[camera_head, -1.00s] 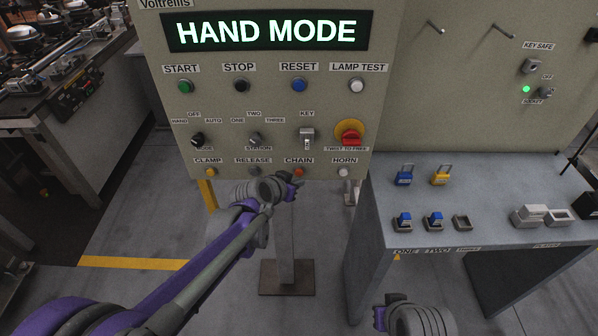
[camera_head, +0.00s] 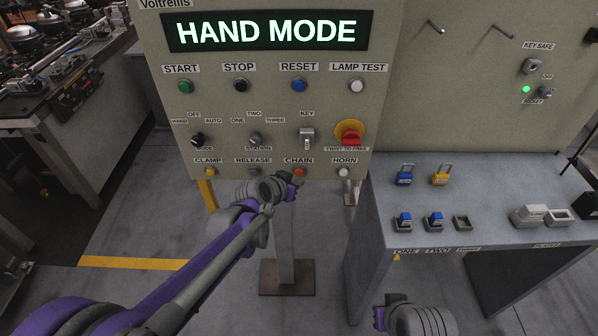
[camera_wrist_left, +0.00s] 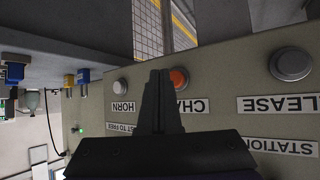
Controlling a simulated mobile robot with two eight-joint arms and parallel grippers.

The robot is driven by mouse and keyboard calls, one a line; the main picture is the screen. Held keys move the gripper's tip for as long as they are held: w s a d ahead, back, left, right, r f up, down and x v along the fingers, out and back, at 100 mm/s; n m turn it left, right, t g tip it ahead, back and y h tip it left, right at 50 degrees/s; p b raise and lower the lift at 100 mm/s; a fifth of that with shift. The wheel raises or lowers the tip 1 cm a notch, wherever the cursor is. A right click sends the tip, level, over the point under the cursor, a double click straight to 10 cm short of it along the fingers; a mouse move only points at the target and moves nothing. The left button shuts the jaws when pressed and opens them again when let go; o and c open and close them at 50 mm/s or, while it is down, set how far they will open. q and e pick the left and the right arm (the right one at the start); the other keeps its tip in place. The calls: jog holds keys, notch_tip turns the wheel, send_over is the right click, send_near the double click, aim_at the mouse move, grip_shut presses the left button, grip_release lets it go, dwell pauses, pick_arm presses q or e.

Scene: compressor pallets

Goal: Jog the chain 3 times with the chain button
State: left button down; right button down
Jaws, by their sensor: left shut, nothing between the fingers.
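The orange chain button (camera_head: 299,172) sits on the bottom row of the control panel (camera_head: 225,105), above my left gripper (camera_head: 298,182). In the left wrist view, the chain button (camera_wrist_left: 180,78) shows right beside the fingertips of my shut, empty left gripper (camera_wrist_left: 160,75), which partly cover it and its label. I cannot tell whether the fingers touch the button. The panel's display (camera_head: 267,32) reads HAND MODE. Part of my right wrist (camera_head: 415,319) shows at the bottom edge; its fingers cannot be made out.
The release button (camera_head: 253,172) and the horn button (camera_head: 343,172) flank the chain button. A red emergency stop (camera_head: 350,133) is above right. A grey table (camera_head: 480,195) with padlocks stands right of the panel.

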pick_arm(q)
jog(key=shift+w, duration=0.1)
jog(key=shift+w, duration=0.35)
jog(key=shift+w, duration=0.5)
dwell(0.6)
jog(key=shift+s, duration=1)
jog(key=s, duration=0.6)
dwell(0.8)
